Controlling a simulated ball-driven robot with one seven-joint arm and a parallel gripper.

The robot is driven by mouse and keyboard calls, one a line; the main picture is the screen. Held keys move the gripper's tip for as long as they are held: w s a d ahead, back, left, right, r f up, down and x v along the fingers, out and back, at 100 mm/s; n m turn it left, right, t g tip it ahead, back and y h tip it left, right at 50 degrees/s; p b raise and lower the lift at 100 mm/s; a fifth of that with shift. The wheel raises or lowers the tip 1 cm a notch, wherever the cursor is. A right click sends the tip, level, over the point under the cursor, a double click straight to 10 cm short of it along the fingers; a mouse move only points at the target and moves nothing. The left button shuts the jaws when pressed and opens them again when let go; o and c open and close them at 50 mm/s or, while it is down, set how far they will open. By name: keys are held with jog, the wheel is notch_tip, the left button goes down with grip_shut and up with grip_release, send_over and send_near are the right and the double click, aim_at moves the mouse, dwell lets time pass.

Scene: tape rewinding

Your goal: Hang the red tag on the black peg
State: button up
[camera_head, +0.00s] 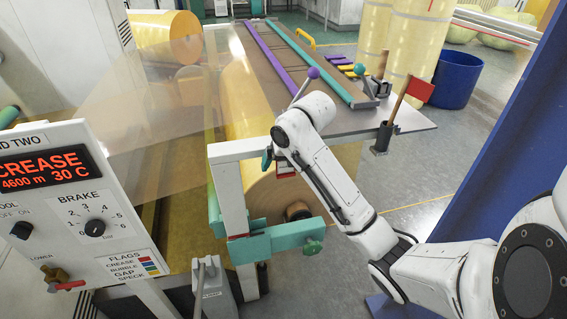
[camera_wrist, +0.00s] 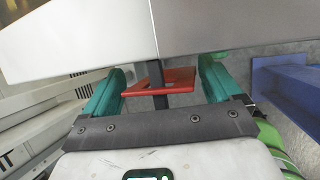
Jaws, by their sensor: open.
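The red tag (camera_wrist: 178,80) is a flat plate between my gripper's teal fingers in the wrist view. A small red part of it (camera_head: 286,174) shows beneath my wrist in the head view. The black peg (camera_wrist: 154,72) juts from the pale frame, shows on both sides of the tag, and appears to pass through it. My gripper (camera_wrist: 166,74) is open, with one finger on each side of the tag and gaps to both. In the head view, my wrist hides the peg and most of the tag.
The pale frame post (camera_head: 230,200) and a teal clamp (camera_head: 275,243) stand close to my gripper. A red flag (camera_head: 419,89) sits in a dark holder at the bench corner (camera_head: 415,120). A blue bin (camera_head: 457,79) and blue upright (camera_head: 510,110) are at right.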

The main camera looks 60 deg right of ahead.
jog(key=shift+r, duration=0.1)
jog(key=p+v, duration=0.4)
jog(key=v, duration=0.6)
jog(key=shift+s+r, duration=0.15)
jog(key=shift+r, duration=0.1)
jog(key=shift+a, duration=0.1)
